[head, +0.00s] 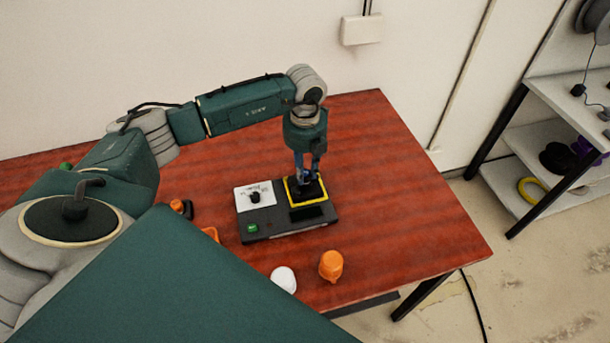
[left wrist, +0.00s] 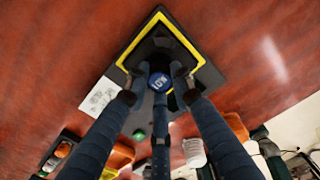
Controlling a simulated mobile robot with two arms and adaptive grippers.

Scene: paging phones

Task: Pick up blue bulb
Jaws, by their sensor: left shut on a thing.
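The blue bulb (left wrist: 159,81) shows in the left wrist view as a round blue top with white lettering, between the fingers and over the black, yellow-edged pad of the device. My left gripper (head: 306,176) points straight down over that pad in the head view and is shut on the blue bulb. Its fingertips also show around the bulb in the left wrist view (left wrist: 158,92). In the head view the fingers mostly hide the bulb. I cannot tell whether the bulb touches the pad. My right gripper is not in view.
The dark device (head: 285,221) has a white panel with a knob (head: 255,196) and a green button (head: 252,228). An orange object (head: 331,265) and a white object (head: 284,278) stand near the table's front edge. The table's right side (head: 420,215) is clear.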

